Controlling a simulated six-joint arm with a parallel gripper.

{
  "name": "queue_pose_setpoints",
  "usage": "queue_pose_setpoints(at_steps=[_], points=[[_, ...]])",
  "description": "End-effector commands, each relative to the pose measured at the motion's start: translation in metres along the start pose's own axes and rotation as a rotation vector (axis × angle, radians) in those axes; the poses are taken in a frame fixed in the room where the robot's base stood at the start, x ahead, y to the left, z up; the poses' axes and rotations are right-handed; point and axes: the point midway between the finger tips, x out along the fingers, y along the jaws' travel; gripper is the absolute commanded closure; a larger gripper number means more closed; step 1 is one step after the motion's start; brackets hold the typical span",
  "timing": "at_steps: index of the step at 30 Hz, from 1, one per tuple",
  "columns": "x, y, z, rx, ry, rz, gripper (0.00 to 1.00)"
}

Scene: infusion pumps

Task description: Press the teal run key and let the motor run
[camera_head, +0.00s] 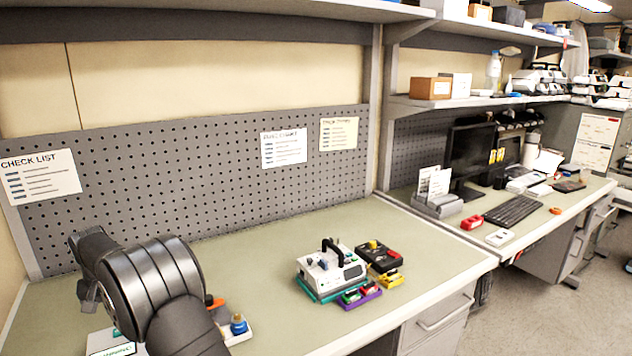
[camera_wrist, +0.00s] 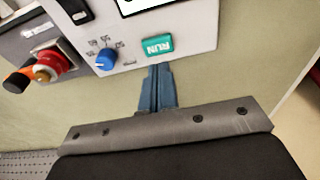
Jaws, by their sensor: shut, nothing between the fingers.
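The teal run key (camera_wrist: 158,46) is on the white front panel (camera_wrist: 195,22) of a device in the wrist view, with RUN printed on it upside down. My gripper (camera_wrist: 158,70) is shut and empty. Its blue fingertips are close to the panel, just below the key in the picture; I cannot tell whether they touch it. A blue dial (camera_wrist: 106,58) with printed marks sits left of the key. In the head view my arm hides the gripper and much of the lower left bench. I cannot see the motor clearly.
A red knob (camera_wrist: 49,64) and an orange-and-black part stand left of the panel. In the head view, a white device with a black handle (camera_head: 332,270) stands mid-bench, beside a black box (camera_head: 383,256) and small coloured blocks. The bench (camera_head: 250,265) between is clear.

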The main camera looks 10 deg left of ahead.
Motion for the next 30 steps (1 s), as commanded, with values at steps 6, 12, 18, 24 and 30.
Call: queue_pose_setpoints(at_steps=[6, 12, 18, 24, 30], points=[[-0.018, 0.000, -0.003, 0.000, 0.001, 0.000, 1.00], [-0.033, 0.000, -0.005, 0.000, 0.000, 0.000, 1.00], [-0.040, 0.000, -0.006, 0.000, 0.000, 0.000, 1.00], [-0.040, 0.000, -0.006, 0.000, 0.000, 0.000, 1.00], [-0.030, 0.000, -0.004, 0.000, -0.003, 0.001, 1.00]])
